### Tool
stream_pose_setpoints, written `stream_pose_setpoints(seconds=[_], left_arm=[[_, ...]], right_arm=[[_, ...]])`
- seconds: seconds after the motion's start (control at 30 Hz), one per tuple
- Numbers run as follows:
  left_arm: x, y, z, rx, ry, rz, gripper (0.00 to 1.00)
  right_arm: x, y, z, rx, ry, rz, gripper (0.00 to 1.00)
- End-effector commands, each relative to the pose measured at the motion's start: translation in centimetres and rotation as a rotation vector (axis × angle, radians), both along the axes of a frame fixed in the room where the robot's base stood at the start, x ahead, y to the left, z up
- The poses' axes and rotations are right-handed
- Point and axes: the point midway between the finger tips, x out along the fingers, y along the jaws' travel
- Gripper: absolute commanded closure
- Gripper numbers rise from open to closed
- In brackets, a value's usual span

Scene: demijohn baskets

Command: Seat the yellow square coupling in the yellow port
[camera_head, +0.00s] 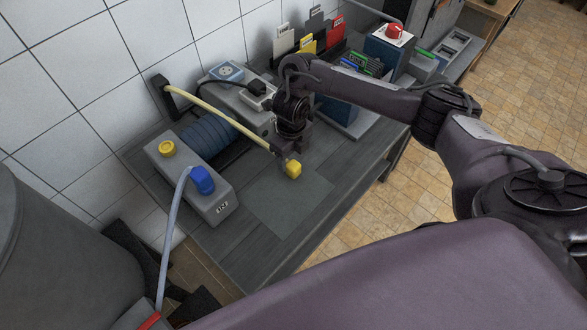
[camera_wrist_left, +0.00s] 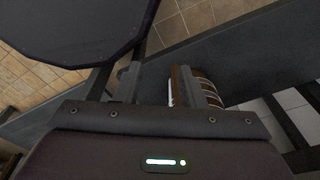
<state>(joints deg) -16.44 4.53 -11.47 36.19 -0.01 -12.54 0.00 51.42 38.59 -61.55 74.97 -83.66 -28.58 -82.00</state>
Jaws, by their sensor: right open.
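The yellow square coupling (camera_head: 293,169) is on the end of a pale yellow cable (camera_head: 215,113), over the bench top. My right gripper (camera_head: 283,151) is open, right at the coupling; its fingers are small and partly hidden, and I cannot tell whether they touch it. The yellow port (camera_head: 167,148) is at the far end of a grey box (camera_head: 222,208), left of the coupling and apart from it. Its opening is too small to make out. My left gripper (camera_wrist_left: 155,82) shows in the left wrist view with its fingers apart and nothing clear between them.
A blue coupling (camera_head: 202,180) with a grey-blue cable sits on the same grey box. A dark blue ribbed hose (camera_head: 208,136) lies behind it. Card racks and a blue unit with a red knob (camera_head: 394,31) stand farther back. The bench front (camera_head: 290,205) is clear.

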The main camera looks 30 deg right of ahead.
Motion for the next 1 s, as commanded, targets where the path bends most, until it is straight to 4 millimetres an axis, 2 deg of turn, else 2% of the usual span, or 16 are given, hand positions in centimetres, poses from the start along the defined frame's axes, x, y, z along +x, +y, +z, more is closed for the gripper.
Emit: stream_pose_setpoints(seconds=[0.13, 0.3, 0.47, 0.83, 0.87, 1.0], left_arm=[[-1.0, 0.1, -0.5, 0.001, 0.014, 0.0, 0.64], [-2.1, 0.2, -1.2, 0.003, 0.03, 0.0, 0.64], [-2.2, 0.2, -0.5, 0.003, 0.034, 0.0, 0.64], [-1.8, 0.2, -0.5, 0.003, 0.027, 0.0, 0.64], [-1.8, 0.2, -0.5, 0.003, 0.026, 0.0, 0.64], [-1.6, 0.1, -0.5, 0.003, 0.023, 0.0, 0.64]], right_arm=[[-0.1, -0.1, -0.9, 0.0, 0.002, -0.002, 0.4], [-0.2, -0.5, -3.5, 0.002, 0.007, -0.003, 0.4], [-0.1, -0.5, -4.8, -0.001, 0.002, -0.001, 0.4], [0.0, -0.6, -5.2, -0.001, 0.0, 0.0, 0.4], [0.0, -0.6, -5.2, -0.001, 0.0, 0.0, 0.41], [0.0, -0.6, -5.2, -0.001, -0.001, 0.0, 0.6]])
